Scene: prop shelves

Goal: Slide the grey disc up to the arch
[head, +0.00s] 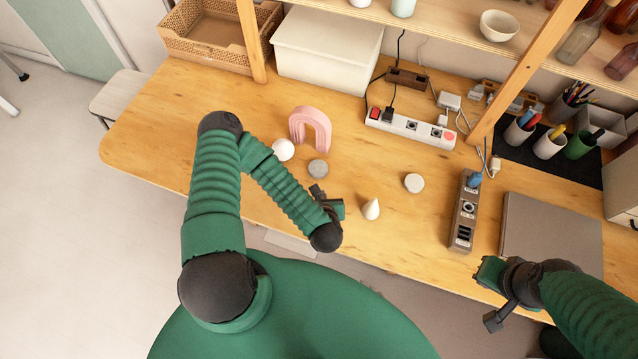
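The grey disc (318,168) lies flat on the wooden table, just in front of the pink arch (312,128). A small gap of table shows between them. The arch's open side faces toward me. My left gripper (328,202) is just in front of the grey disc, on the near side, and does not appear to touch it. Its fingers are small and partly hidden by the hand, so I cannot tell whether they are open. My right gripper (490,293) is at the table's front edge at the right, far from the disc, its finger opening unclear.
A white ball (283,149) is left of the disc, close to my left forearm. A white cone (371,209) and a pale disc (413,183) stand to the right. A power strip (411,128) lies behind. A brown socket block (464,211) is farther right.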

